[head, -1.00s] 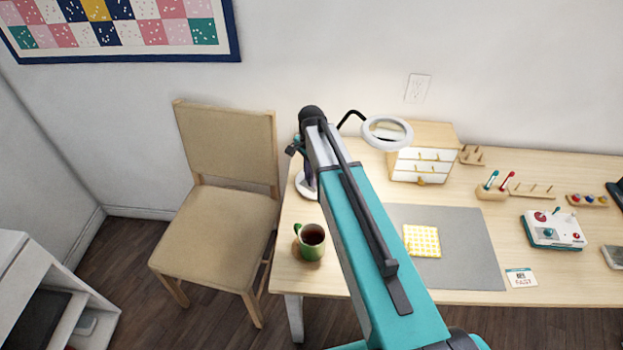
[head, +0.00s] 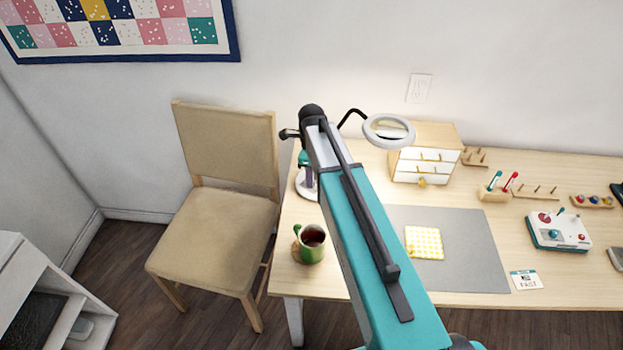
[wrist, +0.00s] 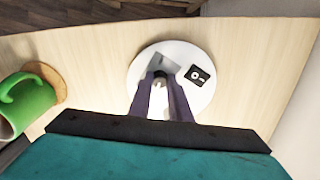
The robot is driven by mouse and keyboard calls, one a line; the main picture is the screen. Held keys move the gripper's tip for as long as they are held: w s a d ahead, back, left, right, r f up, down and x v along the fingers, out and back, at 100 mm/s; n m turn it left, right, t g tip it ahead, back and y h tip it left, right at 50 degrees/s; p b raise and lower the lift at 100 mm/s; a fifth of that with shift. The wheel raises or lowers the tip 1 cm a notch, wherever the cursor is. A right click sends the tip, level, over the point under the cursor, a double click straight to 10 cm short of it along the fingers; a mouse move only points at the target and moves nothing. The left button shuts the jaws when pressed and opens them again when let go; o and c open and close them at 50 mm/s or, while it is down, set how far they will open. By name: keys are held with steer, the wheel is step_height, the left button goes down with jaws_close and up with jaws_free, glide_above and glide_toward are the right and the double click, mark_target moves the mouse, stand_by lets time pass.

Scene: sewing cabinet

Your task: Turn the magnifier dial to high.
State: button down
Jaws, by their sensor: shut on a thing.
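The magnifier (head: 388,131) stands at the back left of the desk, with a white ring lens on a thin black arm. Its round white base (wrist: 195,102) fills the middle of the wrist view, and its edge shows left of my arm in the head view (head: 303,188). My gripper (wrist: 161,88) points down over the base, its two purple fingers shut on the small dial (wrist: 160,75). The fingers hide most of the dial, so its setting cannot be read. A black label with white marks (wrist: 199,76) lies beside it on the base.
A green mug (head: 312,247) on a coaster stands near the base, at the desk's left end. A small drawer cabinet (head: 423,170) stands behind the grey mat (head: 470,245). A chair (head: 215,225) is left of the desk.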

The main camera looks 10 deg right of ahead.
steer(key=m, duration=0.4)
stand_by(0.4)
steer(key=c, duration=1.6)
jaws_free()
steer(key=shift+c, duration=0.2)
steer(key=shift+r+b, duration=0.2)
steer(key=shift+b, duration=0.1)
step_height(320, 180, up, 14)
steer(key=b, duration=0.2)
steer(key=shift+f+b, duration=0.25)
steer(key=shift+b, duration=0.05)
